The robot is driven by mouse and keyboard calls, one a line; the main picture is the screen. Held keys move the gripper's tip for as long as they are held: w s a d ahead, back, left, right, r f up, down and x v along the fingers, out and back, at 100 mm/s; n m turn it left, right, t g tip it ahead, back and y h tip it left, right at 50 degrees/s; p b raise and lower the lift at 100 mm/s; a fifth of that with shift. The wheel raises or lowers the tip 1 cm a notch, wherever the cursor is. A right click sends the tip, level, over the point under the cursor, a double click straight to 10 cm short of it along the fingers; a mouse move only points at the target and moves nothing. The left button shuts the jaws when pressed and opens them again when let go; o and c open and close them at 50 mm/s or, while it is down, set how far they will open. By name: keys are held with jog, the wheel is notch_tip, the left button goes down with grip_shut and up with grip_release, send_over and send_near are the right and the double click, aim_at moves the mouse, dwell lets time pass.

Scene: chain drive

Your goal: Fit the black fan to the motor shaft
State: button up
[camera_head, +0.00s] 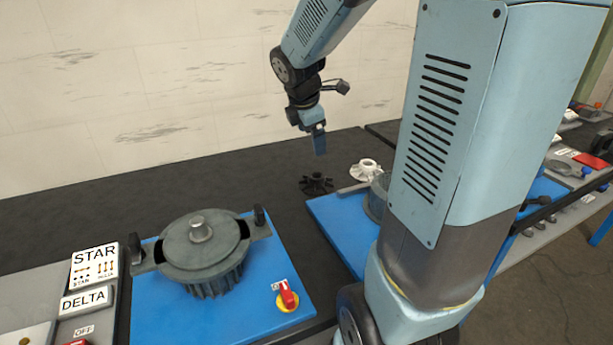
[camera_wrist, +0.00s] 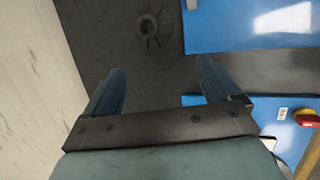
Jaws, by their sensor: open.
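In the wrist view the black fan (camera_wrist: 153,25) shows at the top, beyond my fingertips and a little to the left of the blue plate. My gripper (camera_head: 320,145) hangs above the black fan, apart from it. In the wrist view my gripper (camera_wrist: 160,78) is open with nothing between its fingers. The motor (camera_head: 203,252) sits on the left blue plate, with its short shaft (camera_head: 198,229) pointing up from the round top.
A white fan (camera_head: 364,169) stands right of the black one, by the right blue plate (camera_head: 328,222). The left blue plate (camera_head: 160,313) carries a red and yellow switch (camera_head: 287,297). A pale wall (camera_head: 150,80) rises behind the bench. My arm hides part of the right side.

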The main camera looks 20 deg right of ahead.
jog(key=w+d+f+n, duration=0.3)
jog(key=w+f+n, duration=0.4)
send_over(317, 175)
jog(key=s+a, duration=0.2)
jog(key=shift+g, duration=0.4)
jog(key=f, duration=0.7)
jog(key=shift+s+a+f, duration=0.2)
jog(key=shift+f, duration=0.1)
jog(key=shift+x, duration=2.9)
jog(key=shift+s, duration=0.15)
jog(key=c, duration=1.2)
